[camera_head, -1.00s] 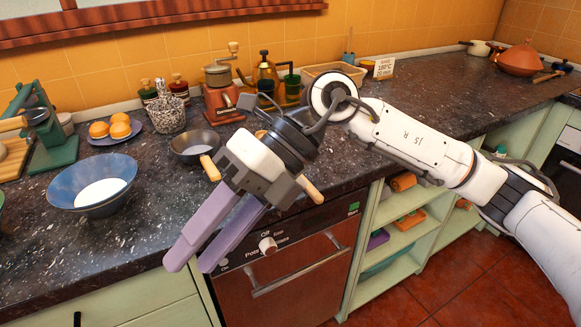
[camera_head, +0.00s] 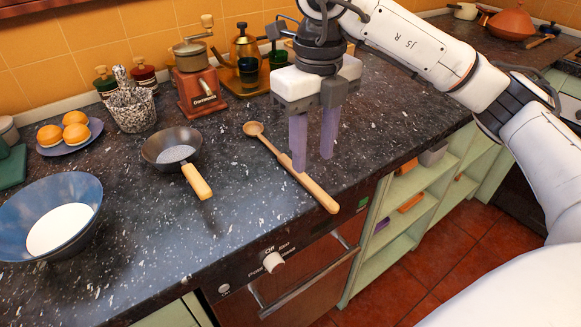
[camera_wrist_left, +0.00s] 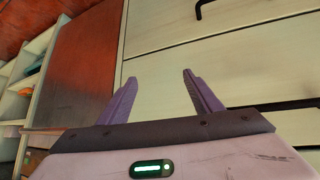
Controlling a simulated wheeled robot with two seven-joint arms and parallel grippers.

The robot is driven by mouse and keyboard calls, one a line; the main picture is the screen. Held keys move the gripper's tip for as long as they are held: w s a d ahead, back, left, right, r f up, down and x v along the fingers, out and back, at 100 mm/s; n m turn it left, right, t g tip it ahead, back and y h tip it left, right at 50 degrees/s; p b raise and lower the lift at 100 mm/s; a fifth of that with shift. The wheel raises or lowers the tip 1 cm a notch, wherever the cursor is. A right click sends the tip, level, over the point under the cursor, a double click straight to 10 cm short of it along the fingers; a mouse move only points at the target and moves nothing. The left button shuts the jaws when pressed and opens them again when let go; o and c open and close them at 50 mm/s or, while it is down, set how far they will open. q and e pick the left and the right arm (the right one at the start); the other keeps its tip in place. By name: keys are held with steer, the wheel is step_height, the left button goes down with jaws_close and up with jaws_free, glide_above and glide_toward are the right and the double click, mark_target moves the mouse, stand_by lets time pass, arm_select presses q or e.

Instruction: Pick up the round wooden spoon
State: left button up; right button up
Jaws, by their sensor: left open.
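The round wooden spoon (camera_head: 313,189) lies on the dark speckled counter, its round bowl toward the back and its handle slanting down right to the front edge. My right gripper (camera_head: 313,163) points down beside the spoon, its purple fingers apart and empty. The left-hand finger overlaps the handle in the picture; whether it touches cannot be told. The other finger stands to the right of the handle. My left gripper (camera_wrist_left: 159,77) shows in the left wrist view, open and empty, in front of cabinet fronts. It is not in the head view.
A small pan (camera_head: 158,150) with a wooden handle sits left of the spoon. A blue bowl (camera_head: 85,195) is at the far left. A coffee grinder (camera_head: 197,85) and a brass pot (camera_head: 243,45) stand behind. The counter right of my right gripper is clear.

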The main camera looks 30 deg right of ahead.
mark_target(311, 183)
step_height(311, 183, down, 6)
jaws_close()
stand_by(0.5)
